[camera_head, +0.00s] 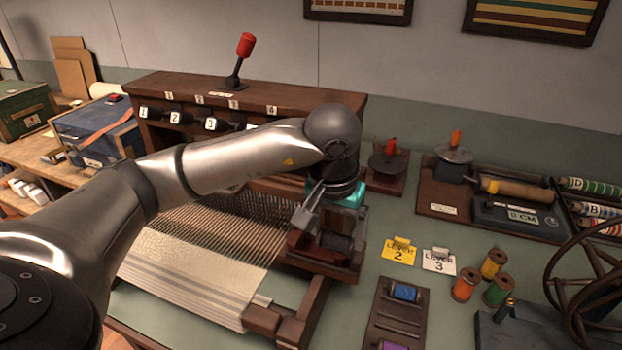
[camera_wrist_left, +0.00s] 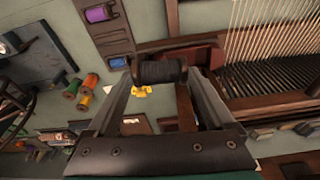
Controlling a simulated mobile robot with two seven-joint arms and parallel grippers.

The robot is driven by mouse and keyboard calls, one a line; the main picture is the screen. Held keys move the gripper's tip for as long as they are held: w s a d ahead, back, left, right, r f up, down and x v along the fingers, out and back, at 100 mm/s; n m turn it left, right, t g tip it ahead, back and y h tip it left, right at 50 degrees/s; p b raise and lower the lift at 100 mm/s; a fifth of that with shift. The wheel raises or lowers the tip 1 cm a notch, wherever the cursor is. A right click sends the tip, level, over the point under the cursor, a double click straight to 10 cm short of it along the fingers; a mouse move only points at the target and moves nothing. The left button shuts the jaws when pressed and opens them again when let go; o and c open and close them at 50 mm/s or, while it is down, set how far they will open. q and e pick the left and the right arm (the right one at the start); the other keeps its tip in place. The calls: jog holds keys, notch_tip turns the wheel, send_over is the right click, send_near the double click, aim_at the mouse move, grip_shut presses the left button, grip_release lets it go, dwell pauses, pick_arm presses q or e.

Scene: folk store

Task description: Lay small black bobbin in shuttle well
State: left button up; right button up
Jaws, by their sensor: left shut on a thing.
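The small black bobbin (camera_wrist_left: 160,72) lies crosswise between the fingertips of my left gripper (camera_wrist_left: 160,75) in the left wrist view. The gripper is shut on it. In the head view my left gripper (camera_head: 322,222) points down over a reddish-brown wooden piece (camera_head: 305,245) at the right side of the loom. This may be the shuttle; the gripper partly covers it and its well cannot be made out. The bobbin looks above or close to this piece; I cannot tell whether they touch. My right gripper is not in view.
A wooden rack (camera_head: 387,330) with blue (camera_head: 404,291) and purple spools stands at front right. The loom's threads (camera_head: 235,220) lie left, a spoked wheel (camera_head: 590,290) far right.

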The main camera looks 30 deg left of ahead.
pick_arm(q)
jog(key=w+a+r+t+p, duration=0.1)
jog(key=w+a+r+p, duration=0.1)
jog(key=a, duration=0.3)
jog(key=shift+n, duration=0.5)
jog(key=shift+w+a+f+b, duration=0.1)
jog(key=shift+f+b, duration=0.9)
jog(key=shift+f, duration=0.7)
jog(key=shift+a+f+b, duration=0.1)
jog(key=shift+f+b, duration=0.9)
jog(key=shift+f, duration=0.7)
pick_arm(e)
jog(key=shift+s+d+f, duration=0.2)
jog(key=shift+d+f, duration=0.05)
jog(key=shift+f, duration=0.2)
pick_arm(q)
jog(key=shift+f+b, duration=0.55)
jog(key=shift+b, duration=0.5)
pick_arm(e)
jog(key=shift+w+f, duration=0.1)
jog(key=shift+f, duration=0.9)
pick_arm(q)
jog(key=o, duration=1.1)
